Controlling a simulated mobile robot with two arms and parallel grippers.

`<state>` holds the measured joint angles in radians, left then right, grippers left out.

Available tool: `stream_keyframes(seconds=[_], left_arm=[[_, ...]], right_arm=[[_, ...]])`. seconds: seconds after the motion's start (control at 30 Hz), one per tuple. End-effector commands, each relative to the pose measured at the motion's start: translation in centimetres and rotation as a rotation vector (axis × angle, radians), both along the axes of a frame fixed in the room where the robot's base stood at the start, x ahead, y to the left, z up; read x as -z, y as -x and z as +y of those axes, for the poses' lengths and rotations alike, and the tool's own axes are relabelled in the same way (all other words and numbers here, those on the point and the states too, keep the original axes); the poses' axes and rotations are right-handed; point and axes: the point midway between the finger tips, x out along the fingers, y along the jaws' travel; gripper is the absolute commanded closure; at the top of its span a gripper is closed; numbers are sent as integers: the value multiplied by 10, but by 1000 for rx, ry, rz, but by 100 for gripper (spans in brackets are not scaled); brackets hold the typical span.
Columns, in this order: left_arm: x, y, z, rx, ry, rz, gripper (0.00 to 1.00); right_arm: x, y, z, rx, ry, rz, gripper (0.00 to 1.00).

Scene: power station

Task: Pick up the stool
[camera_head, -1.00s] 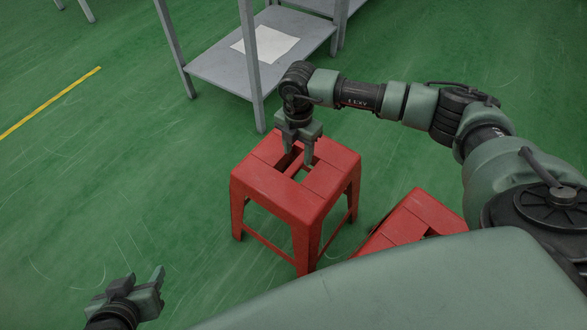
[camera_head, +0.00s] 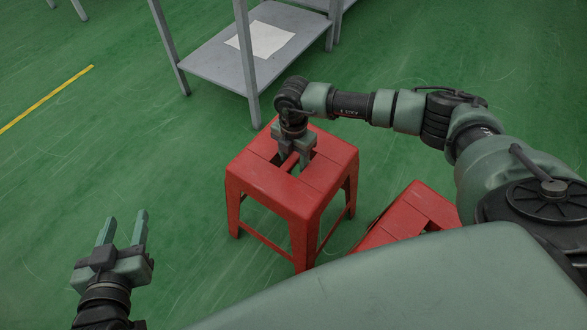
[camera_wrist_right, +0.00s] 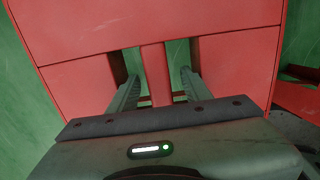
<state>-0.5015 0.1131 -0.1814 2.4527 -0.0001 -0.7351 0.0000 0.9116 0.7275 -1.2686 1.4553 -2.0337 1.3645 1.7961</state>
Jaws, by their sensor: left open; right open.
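A red stool (camera_head: 262,185) stands upright on the green floor, with slots in its seat on both sides of a central bar. My right gripper (camera_head: 291,166) points down into the seat, its fingers in the slots. In the right wrist view, the open fingers (camera_wrist_right: 157,90) straddle the stool's red bar (camera_wrist_right: 156,75), with gaps on both sides. My left gripper (camera_head: 125,232) is open and empty above the floor at the lower left. A second red stool (camera_head: 410,215) is at the right, partly hidden by my body.
A grey metal shelf (camera_head: 215,65) with a white sheet (camera_head: 260,40) on its lower board stands behind the stool, a leg close to it. A yellow line (camera_head: 45,100) marks the floor at left. The floor left of the stool is clear.

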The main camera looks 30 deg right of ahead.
Motion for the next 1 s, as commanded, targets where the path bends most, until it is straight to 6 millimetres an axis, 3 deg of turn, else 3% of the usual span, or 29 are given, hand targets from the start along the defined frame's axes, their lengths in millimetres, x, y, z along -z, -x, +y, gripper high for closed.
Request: stream_keyframes(seconds=[0.03,0.17,0.2,1.0], left_arm=[[0,0,0,0,0,1,55],[0,0,0,0,0,1,55],[0,0,0,0,0,1,55],[0,0,0,0,0,2,55]], right_arm=[[0,0,0,0,0,0,59],[0,0,0,0,-1,0,95],[0,0,0,0,-1,0,100],[0,0,1,-1,-1,0,100]])
